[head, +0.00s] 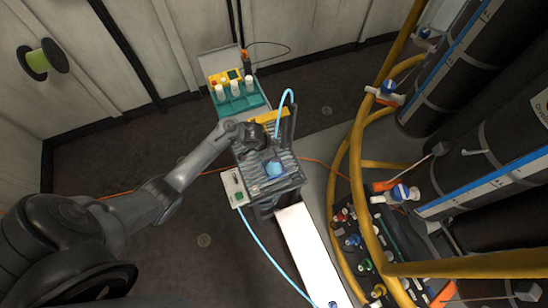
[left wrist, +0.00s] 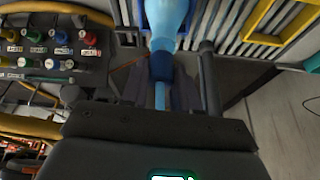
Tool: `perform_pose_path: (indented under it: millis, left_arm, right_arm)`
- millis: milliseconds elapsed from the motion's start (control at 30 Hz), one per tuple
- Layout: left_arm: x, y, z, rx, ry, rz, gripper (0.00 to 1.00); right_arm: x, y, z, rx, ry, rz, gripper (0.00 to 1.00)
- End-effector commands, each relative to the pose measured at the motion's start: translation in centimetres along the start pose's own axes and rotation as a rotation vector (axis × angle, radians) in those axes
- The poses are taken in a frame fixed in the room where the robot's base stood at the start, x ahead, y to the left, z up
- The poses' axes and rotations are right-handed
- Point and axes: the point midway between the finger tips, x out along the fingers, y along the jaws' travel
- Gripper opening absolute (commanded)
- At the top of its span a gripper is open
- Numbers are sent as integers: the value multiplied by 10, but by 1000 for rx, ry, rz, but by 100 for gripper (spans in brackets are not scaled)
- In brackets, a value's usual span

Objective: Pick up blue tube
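The light-blue tube (head: 281,108) arches up beside my left gripper (head: 272,138) in the head view, above a grey ribbed box (head: 284,182). In the left wrist view, a blue connector (left wrist: 162,67) with a thicker light-blue part (left wrist: 166,20) stands between the dark fingers of my left gripper (left wrist: 161,88). The fingers flank the connector closely. I cannot tell whether they touch or grip it. A thin light-blue length shows between the fingers below the connector. My right gripper is not in view.
A teal case (head: 241,102) with white-capped bottles is behind the box. Yellow pipes (head: 357,165) and dark cylinders (head: 462,160) crowd the right. A panel of coloured knobs (head: 368,250) is below them. Another light-blue hose (head: 268,252) runs across the floor beside a white slab (head: 308,250).

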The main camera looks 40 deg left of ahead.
Motion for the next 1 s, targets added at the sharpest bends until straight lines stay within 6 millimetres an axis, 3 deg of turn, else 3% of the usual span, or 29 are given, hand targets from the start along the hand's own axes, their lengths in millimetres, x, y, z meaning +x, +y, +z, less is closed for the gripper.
perform_pose_path:
  millis: [33, 200, 633, 1000]
  left_arm:
    - [0, 0, 0, 0, 0, 0, 22]
    - [0, 0, 0, 0, 0, 0, 0]
    - [-11, 0, -5, 1, 2, -1, 0]
    - [-60, -1, -26, 2, 2, -2, 0]
  right_arm:
    - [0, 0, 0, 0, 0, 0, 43]
    - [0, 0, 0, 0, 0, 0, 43]
    - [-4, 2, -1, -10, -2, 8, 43]
    - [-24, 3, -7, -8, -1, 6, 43]
